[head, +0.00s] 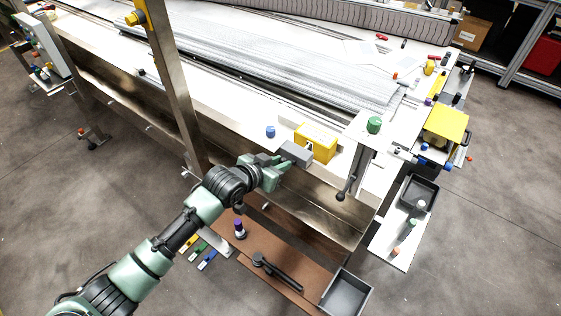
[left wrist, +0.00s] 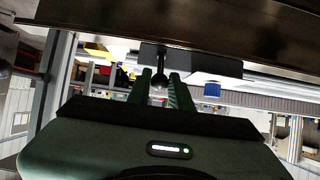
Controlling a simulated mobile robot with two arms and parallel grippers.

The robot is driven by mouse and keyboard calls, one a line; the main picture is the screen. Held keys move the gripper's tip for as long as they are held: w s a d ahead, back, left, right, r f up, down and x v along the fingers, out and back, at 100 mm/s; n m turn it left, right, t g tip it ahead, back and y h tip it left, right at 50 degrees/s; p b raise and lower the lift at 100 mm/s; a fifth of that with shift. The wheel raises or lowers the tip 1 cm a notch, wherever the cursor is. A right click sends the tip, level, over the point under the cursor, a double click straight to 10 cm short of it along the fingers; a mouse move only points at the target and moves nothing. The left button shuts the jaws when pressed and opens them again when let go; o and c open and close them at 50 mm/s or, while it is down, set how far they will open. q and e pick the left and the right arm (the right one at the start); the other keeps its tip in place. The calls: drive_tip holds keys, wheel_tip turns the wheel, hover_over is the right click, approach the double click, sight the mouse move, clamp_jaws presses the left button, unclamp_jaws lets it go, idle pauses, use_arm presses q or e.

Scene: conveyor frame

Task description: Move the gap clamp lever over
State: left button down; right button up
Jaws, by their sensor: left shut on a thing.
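My left gripper (head: 278,169) reaches in from the left to the front edge of the conveyor frame, beside a grey block (head: 297,153). In the left wrist view its two green fingers (left wrist: 160,92) are close on either side of a dark ball knob on a short rod, which I take as the gap clamp lever (left wrist: 160,75). The gripper is shut on it. The rod meets the grey block (left wrist: 205,65). In the head view the knob is hidden by the gripper. My right gripper is not in view.
A yellow box (head: 316,143) and a blue knob (head: 270,131) are close by on the white rail. Another black-knobbed lever (head: 342,195) hangs to the right. A steel post (head: 172,85) stands left of the arm. A brown shelf (head: 250,248) lies below with a black tool (head: 277,271).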

use_arm(q)
drive_tip(key=shift+s+a+f, duration=0.1)
drive_tip(key=shift+f, duration=0.1)
drive_tip(key=shift+s+a+f, duration=0.2)
drive_tip(key=shift+s+f, duration=0.1)
drive_tip(key=shift+f, duration=0.15)
drive_tip(key=shift+s+a+f, duration=0.2)
drive_tip(key=shift+s+f, duration=0.05)
drive_tip(key=shift+f, duration=0.25)
drive_tip(key=shift+s+a+f+b, duration=0.2)
drive_tip(key=shift+f+b, duration=0.1)
drive_tip(key=shift+f, duration=0.2)
drive_tip(key=shift+s+a+f+b, duration=0.1)
drive_tip(key=shift+s+f+b, duration=0.15)
drive_tip(key=shift+f, duration=0.3)
